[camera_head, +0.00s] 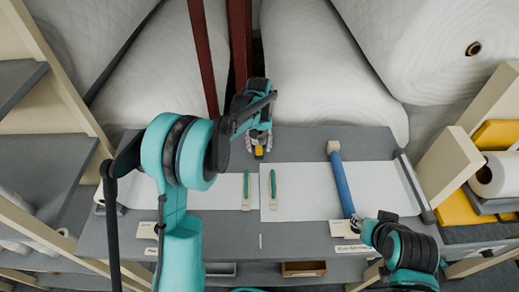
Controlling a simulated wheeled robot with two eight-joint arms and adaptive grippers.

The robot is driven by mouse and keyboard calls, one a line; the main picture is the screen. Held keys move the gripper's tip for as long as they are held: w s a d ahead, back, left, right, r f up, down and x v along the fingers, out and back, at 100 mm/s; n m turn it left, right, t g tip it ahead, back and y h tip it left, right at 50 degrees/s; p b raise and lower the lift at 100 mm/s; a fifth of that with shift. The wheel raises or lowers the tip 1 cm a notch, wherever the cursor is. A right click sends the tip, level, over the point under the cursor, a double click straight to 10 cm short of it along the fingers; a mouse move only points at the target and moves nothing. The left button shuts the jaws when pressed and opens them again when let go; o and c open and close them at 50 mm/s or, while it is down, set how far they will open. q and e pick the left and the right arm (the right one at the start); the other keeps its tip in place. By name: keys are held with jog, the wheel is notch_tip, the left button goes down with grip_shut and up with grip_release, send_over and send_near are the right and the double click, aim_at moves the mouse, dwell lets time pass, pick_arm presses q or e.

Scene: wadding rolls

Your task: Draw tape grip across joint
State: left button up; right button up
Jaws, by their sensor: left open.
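Two white sheets lie on the grey table, a left sheet (220,200) and a right sheet (300,202); their edges meet near the middle. Two teal-topped pieces with pale bases lie by this joint, a left piece (246,190) and a right piece (273,187), one on each side. My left gripper (259,149) is open above the table's back part, behind the joint. A small yellow thing shows at its fingertips; I cannot tell what it is. My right gripper (359,222) is at the front right, by the lower end of a blue bar (342,185); its jaws are too small to read.
Large white rolls (325,80) stand behind the table. A grey rail (415,185) borders the right sheet. Label cards (352,249) sit along the front edge. Shelves with a yellow box (455,210) and a small roll (495,175) stand at the right. Dark red posts (240,40) rise behind.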

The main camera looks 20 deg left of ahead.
pick_arm(q)
jog(key=shift+f, duration=0.75)
grip_shut()
jog(key=p, duration=0.1)
send_over(260, 225)
jog(key=w, duration=0.1)
jog(key=shift+a, duration=0.1)
jog(key=shift+s, duration=0.4)
